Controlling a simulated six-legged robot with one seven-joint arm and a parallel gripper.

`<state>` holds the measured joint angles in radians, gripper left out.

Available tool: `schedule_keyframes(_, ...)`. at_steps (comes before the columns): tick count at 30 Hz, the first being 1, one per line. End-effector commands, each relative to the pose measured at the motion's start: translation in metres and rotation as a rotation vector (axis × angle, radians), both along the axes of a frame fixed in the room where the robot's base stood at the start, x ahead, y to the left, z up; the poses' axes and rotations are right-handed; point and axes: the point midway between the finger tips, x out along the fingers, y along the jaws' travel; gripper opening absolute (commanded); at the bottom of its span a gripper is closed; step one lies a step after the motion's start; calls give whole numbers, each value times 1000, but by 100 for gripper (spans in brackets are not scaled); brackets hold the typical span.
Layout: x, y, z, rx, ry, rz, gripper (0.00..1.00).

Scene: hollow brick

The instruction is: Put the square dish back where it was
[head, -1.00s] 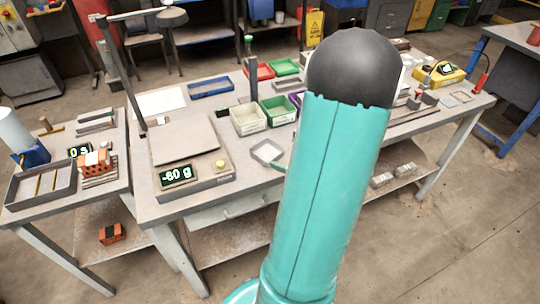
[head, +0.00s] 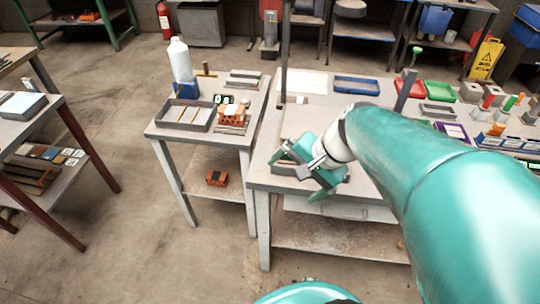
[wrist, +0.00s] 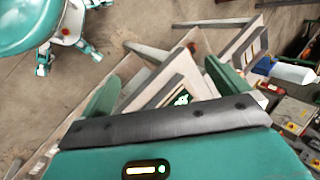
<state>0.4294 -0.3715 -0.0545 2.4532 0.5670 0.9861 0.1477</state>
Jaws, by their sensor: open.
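I cannot make out the square dish in either current view; my arm covers much of the bench right of the scale in the head view. My gripper (head: 314,172) is over the front left of the main bench, tilted, with its fingers apart and no object seen held. It hides most of the grey scale (head: 283,168) beneath it. In the wrist view my gripper (wrist: 165,86) shows its two green fingers spread wide, with the scale (wrist: 184,78) and its lit green display between and beyond them. The reading is too small to tell.
The small side table (head: 165,133) holds a grey tray (head: 199,125), an orange brick stack (head: 232,113) and a white bottle (head: 180,62). A dark post (head: 284,60) rises near the main bench's left end. A blue tray (head: 356,85) lies farther back.

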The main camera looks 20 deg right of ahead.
Motion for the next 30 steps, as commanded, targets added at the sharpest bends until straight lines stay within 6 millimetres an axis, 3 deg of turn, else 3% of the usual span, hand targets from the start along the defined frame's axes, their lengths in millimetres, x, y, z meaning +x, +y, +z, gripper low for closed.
schedule_keyframes(1, -6, 16, 10, -105, -39, 135, 100)
schedule_keyframes(3, -16, 31, 21, -253, -90, 306, 100)
schedule_keyframes(10, -34, 54, 56, -630, -256, 695, 100)
schedule_keyframes(15, -37, 56, 64, -714, -293, 768, 100)
schedule_keyframes(30, -37, 56, 64, -712, -292, 765, 100)
